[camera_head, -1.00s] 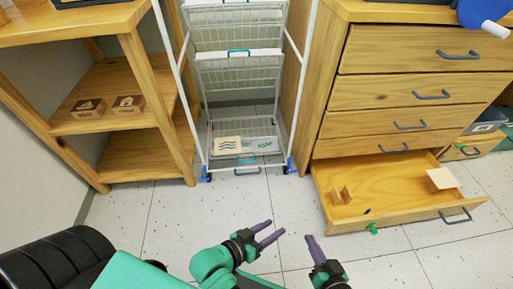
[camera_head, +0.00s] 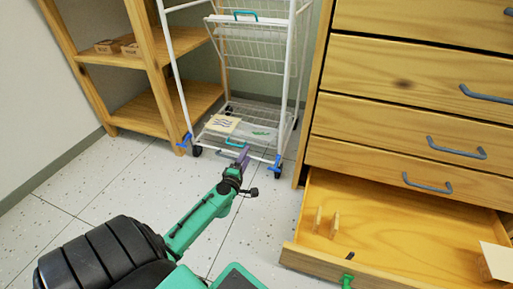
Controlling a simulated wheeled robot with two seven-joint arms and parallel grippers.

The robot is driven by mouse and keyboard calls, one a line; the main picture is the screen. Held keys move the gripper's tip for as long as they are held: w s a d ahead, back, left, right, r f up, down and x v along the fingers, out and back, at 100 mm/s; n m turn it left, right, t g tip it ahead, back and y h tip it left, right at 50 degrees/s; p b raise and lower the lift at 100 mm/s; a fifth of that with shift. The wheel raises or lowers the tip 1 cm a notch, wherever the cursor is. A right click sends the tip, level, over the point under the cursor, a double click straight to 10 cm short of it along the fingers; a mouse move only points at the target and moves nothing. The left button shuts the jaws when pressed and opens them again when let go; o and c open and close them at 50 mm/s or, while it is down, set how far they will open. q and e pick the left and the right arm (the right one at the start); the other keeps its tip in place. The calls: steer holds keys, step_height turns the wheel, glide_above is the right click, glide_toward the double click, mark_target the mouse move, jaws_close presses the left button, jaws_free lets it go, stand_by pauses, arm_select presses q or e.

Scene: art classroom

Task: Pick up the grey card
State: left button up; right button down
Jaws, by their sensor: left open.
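The grey card (camera_head: 262,133), with a green mark on it, lies on the bottom shelf of the white wire rack (camera_head: 228,109). It is beside a cream card with dark wavy lines (camera_head: 222,124). My left gripper (camera_head: 243,154) is at the front edge of that bottom shelf, just short of the cards. Its purple fingers are seen nearly end-on; it is open, with no card seen between them. Part of the shelf's front is hidden behind the fingers.
A wooden shelf unit (camera_head: 150,65) with small wooden blocks stands left of the rack. To the right, a chest's bottom drawer (camera_head: 400,235) is pulled out over the floor. Blue-braked casters (camera_head: 186,140) flank the rack's front. Floor at left is clear.

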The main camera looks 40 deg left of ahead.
arm_select(q)
steer(key=b, duration=0.2)
glide_toward(260, 134)
steer(key=w+a+r, duration=0.1)
steer(key=w+a, duration=0.1)
steer(key=w, duration=0.2)
steer(key=shift+w+r, duration=0.1)
jaws_close()
step_height(260, 134, up, 2)
steer(key=p, duration=0.2)
steer(key=shift+r+p, duration=0.25)
steer(key=shift+p, duration=0.05)
